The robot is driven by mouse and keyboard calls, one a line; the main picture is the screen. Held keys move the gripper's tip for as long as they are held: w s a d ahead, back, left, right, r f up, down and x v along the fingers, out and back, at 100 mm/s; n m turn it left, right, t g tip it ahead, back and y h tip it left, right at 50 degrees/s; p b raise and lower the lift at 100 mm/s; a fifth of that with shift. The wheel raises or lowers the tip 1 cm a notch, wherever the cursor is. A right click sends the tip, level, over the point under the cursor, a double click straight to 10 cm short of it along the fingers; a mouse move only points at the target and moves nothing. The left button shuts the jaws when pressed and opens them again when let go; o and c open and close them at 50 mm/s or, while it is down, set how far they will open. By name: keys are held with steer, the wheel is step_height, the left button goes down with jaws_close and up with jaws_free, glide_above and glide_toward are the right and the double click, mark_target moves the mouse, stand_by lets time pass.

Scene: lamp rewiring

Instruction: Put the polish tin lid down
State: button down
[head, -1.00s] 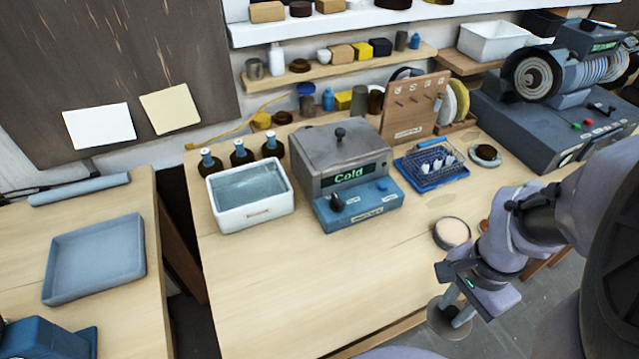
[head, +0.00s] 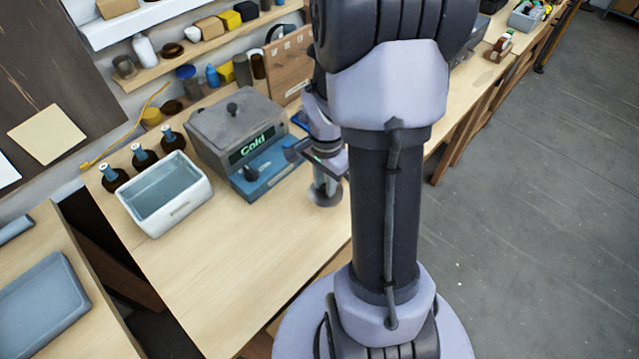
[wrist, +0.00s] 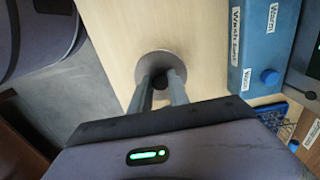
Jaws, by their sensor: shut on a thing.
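My gripper (head: 325,184) is shut on the polish tin lid (head: 326,198), a round grey disc, just in front of the right part of the heated unit. In the wrist view the two fingers close on the dark knob at the middle of the lid (wrist: 148,66). The lid looks about level over the bare bench top (wrist: 120,22). I cannot tell whether it touches the wood. The open polish tin is not seen now; my arm covers the bench to the right.
The grey unit with the "Cold" display (head: 237,125) and blue base (head: 268,180) stands close beside the lid. A white water basin (head: 165,195) and several dark bottles (head: 143,156) are further left. The bench front is clear. A blue rack (wrist: 280,118) shows in the wrist view.

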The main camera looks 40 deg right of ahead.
step_height(320, 180, down, 4)
steer(key=shift+r+b, duration=0.25)
steer(key=shift+b, duration=0.45)
steer(key=shift+f, duration=0.25)
steer(key=c, duration=1.3)
jaws_free()
steer(key=shift+r, duration=0.1)
steer(key=shift+o, duration=0.2)
step_height(320, 180, up, 12)
steer(key=p, duration=0.4)
steer(key=shift+r, duration=0.25)
